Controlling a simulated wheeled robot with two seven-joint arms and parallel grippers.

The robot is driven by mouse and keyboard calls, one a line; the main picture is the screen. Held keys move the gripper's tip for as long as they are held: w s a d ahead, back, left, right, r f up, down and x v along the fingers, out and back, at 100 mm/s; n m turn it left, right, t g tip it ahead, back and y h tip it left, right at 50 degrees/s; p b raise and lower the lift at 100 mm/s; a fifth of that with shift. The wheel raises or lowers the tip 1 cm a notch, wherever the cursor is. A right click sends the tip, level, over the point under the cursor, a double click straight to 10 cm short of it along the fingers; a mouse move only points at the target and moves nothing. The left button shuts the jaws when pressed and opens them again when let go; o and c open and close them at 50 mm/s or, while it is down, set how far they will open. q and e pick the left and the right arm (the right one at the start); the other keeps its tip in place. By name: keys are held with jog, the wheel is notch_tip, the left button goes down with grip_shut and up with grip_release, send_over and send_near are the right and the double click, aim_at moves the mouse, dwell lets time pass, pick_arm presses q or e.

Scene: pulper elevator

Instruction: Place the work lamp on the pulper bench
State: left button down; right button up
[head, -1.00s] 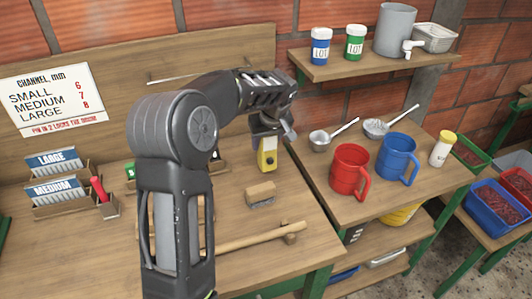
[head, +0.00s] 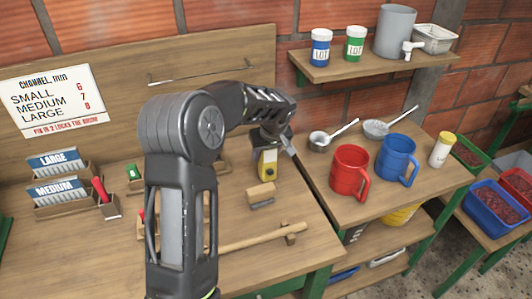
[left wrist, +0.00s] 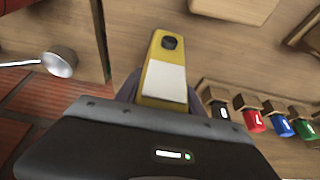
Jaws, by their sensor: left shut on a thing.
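The work lamp is a small yellow block with a pale panel and a dark round button, in the head view (head: 267,166) and the left wrist view (left wrist: 164,75). My left gripper (head: 270,146) is shut on it from above and hides its upper part in the head view. The lamp hangs upright at the back right of the wooden pulper bench (head: 90,255). I cannot tell whether its lower end touches the bench top. My right gripper is not in view.
A wooden block (head: 261,192) and a long wooden handle (head: 250,238) lie in front of the lamp. Card holders (head: 58,190) stand at left. A side table at right holds ladles, a red mug (head: 348,172) and a blue mug (head: 396,158). The bench's front left is clear.

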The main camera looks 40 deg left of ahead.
pick_arm(q)
jog(key=c, duration=0.7)
grip_release()
jog(key=shift+f, duration=0.1)
jog(key=b+v, duration=0.1)
jog(key=v, duration=1.1)
jog(key=shift+r+b, duration=0.25)
jog(key=shift+b, duration=0.1)
